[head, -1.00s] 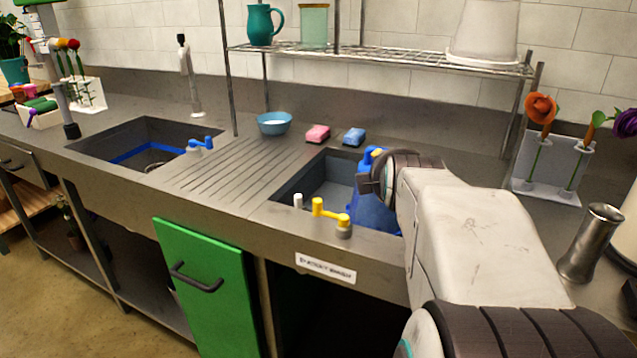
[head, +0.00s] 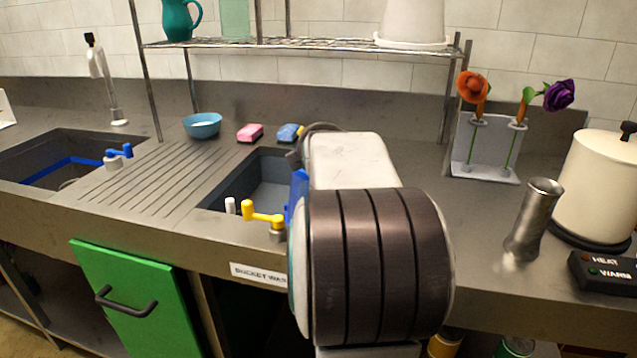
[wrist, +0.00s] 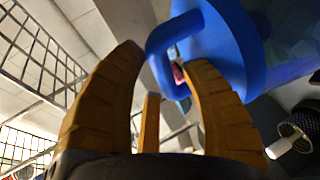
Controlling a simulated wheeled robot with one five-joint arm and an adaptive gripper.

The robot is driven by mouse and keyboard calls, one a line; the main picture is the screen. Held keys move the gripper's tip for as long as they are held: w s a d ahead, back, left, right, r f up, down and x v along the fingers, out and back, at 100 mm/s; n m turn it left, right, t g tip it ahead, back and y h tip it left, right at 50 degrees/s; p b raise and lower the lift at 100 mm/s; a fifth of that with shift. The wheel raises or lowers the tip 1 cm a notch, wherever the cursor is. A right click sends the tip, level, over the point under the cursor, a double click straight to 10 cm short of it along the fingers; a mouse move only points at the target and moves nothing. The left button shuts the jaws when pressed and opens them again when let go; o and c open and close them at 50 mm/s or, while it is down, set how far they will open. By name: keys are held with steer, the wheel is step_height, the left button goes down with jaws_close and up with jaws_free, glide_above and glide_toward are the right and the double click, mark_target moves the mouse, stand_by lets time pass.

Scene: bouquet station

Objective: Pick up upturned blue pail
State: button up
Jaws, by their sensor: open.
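The blue pail (wrist: 238,45) fills the upper right of the wrist view, with a thick blue loop (wrist: 172,55) on its side towards my fingers. In the head view only a thin blue strip of the pail (head: 298,192) shows at the right of the right-hand sink; my arm hides the rest. My gripper (wrist: 165,75) is open, its orange-brown fingers on either side of the loop's lower part. The right finger overlaps the pail's edge in the picture. I cannot tell whether they touch. In the head view my arm hides the gripper's fingers.
The sink (head: 262,180) has a yellow tap lever (head: 262,214) at its front edge. Pink (head: 250,132) and blue (head: 289,132) sponges lie behind it. A wire shelf (head: 300,44) stands above. A metal vase (head: 535,215) and a cream pot (head: 598,185) stand to the right.

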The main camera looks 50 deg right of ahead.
steer(key=shift+w+d+f, duration=0.15)
steer(key=shift+w+d, duration=0.2)
steer(key=shift+w, duration=0.05)
steer(key=shift+c, duration=0.3)
jaws_close()
